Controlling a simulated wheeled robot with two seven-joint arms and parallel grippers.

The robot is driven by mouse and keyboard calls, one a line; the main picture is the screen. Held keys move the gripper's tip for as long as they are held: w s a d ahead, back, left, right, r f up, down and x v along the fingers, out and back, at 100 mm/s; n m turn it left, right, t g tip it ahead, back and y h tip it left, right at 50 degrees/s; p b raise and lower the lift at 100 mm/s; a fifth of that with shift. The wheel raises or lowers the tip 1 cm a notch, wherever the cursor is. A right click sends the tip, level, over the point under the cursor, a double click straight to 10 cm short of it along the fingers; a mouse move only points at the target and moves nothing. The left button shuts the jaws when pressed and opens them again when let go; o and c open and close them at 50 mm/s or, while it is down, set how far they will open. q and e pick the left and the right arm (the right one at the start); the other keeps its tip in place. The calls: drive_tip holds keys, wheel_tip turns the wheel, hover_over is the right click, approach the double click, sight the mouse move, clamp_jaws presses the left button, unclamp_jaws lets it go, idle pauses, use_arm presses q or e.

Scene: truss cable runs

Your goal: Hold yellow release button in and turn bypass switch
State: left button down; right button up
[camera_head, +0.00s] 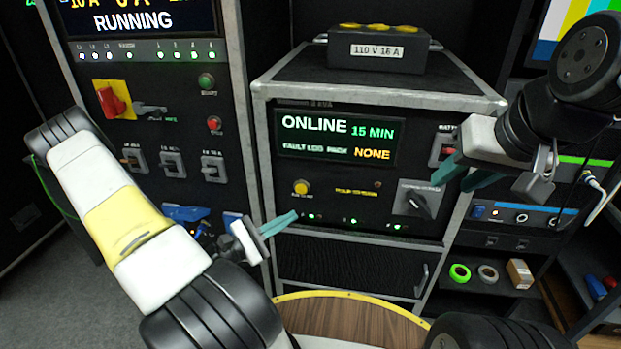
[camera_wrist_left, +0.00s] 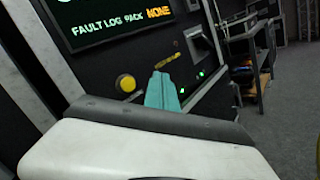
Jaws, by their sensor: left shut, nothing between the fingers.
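The yellow release button (camera_head: 301,187) sits on the lower left of the dark panel under the display. It also shows in the left wrist view (camera_wrist_left: 126,83). The bypass switch (camera_head: 418,204) is a dark knob on a grey plate at the panel's lower right. Its plate shows at the top in the left wrist view (camera_wrist_left: 199,44). My left gripper (camera_head: 287,221) is shut and empty, its teal fingers below and left of the button, apart from it in the picture. My right gripper (camera_head: 462,175) is open and empty, above and right of the switch, with its fingers spread.
The display (camera_head: 336,137) reads ONLINE, 15 MIN and NONE. A 110 V 16 A box (camera_head: 378,50) stands on the cabinet top. A left cabinet carries a red rotary switch (camera_head: 112,101). Tape rolls (camera_head: 460,272) lie on a lower right shelf. A yellow-edged wooden surface (camera_head: 345,318) is in front.

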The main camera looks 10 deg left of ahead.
sight(301, 189)
use_arm(q)
drive_tip(key=w, duration=0.7)
drive_tip(key=shift+w, duration=0.4)
drive_tip(key=shift+w, duration=0.15)
idle(1.6)
drive_tip(key=shift+w, duration=0.25)
